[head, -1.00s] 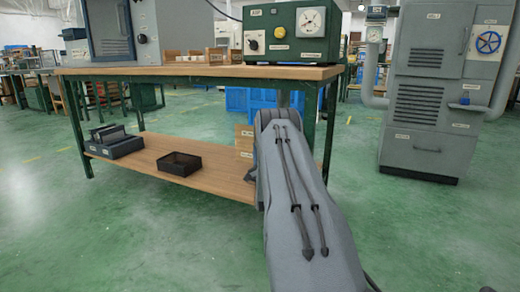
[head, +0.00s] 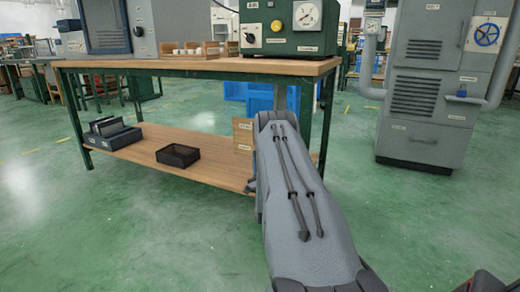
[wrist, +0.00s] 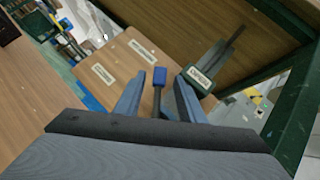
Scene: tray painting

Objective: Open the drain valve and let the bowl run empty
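In the wrist view, a small lever with a blue grip (wrist: 159,76) on a dark stem stands between the fingertips of my gripper (wrist: 160,80). My gripper is open, with a visible gap on each side of the blue grip. I cannot tell whether this lever is the drain valve. Just right of it is a dark green part with a white label (wrist: 199,78), its text too small to read surely. I can make out no bowl in either view.
A workbench (head: 190,68) with a green frame carries a green gauge box (head: 288,28). Its lower shelf (head: 215,170) holds a black tray (head: 178,155) and a labelled wooden box (head: 243,135). A grey cabinet (head: 425,90) stands right. Green floor is clear in front.

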